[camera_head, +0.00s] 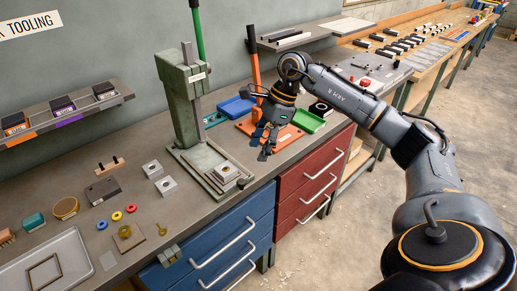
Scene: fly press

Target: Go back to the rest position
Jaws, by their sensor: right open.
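My right gripper (267,143) hangs over the bench near its front edge, fingers pointing down, to the right of the green press. It is open, and I see nothing between its fingers. My right arm (345,95) reaches in from the lower right corner. The green fly press (180,105) stands upright on the bench with its green lever raised and a metal block (226,172) on its base. An orange press (254,60) stands behind my right gripper and is partly hidden by it. My left gripper is out of view.
Blue drawers (225,245) and red drawers (315,180) with protruding handles stand under the bench. A green tray (308,121) and a blue tray (237,107) lie near the gripper. A grey tray (75,245) and small parts lie at left. The floor at right is open.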

